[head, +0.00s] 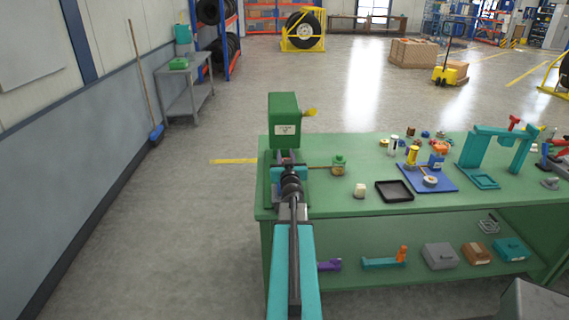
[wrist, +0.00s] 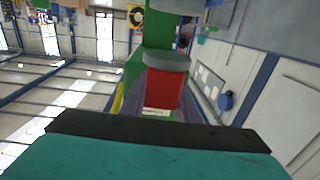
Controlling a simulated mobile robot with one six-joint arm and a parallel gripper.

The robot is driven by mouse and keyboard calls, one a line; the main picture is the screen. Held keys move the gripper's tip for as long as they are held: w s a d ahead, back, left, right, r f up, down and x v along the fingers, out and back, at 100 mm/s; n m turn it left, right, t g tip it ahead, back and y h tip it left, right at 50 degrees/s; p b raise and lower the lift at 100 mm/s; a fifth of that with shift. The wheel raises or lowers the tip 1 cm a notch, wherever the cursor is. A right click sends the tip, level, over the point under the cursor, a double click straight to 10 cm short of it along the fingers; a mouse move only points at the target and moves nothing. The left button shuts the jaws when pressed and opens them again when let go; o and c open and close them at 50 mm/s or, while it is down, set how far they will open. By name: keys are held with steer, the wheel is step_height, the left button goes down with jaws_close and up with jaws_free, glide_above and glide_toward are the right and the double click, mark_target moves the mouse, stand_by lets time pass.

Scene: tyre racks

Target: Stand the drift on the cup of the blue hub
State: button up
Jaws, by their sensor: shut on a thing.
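My gripper (head: 290,173) is at the left end of the green bench, close in front of a green press-like machine (head: 285,118). Its teal jaw with a dark pad (wrist: 160,133) fills the bottom of the wrist view. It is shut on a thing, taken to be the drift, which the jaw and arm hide. Beyond the pad, the wrist view shows a red block (wrist: 163,88) with a grey collar (wrist: 168,62) and green body. I cannot make out the blue hub's cup; a small blue part (head: 436,161) stands on the blue mat, right of my gripper.
A thin rod shows between gripper and jar.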

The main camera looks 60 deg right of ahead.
step_height(320, 180, down, 3)
steer(key=b, duration=0.3)
steer(key=shift+f+b, duration=0.2)
steer(key=shift+b, duration=0.2)
steer(key=shift+a, duration=0.1)
steer(key=shift+f, duration=0.15)
steer(key=o, duration=1.1)
steer(key=shift+o, duration=0.2)
steer(key=shift+r, duration=0.2)
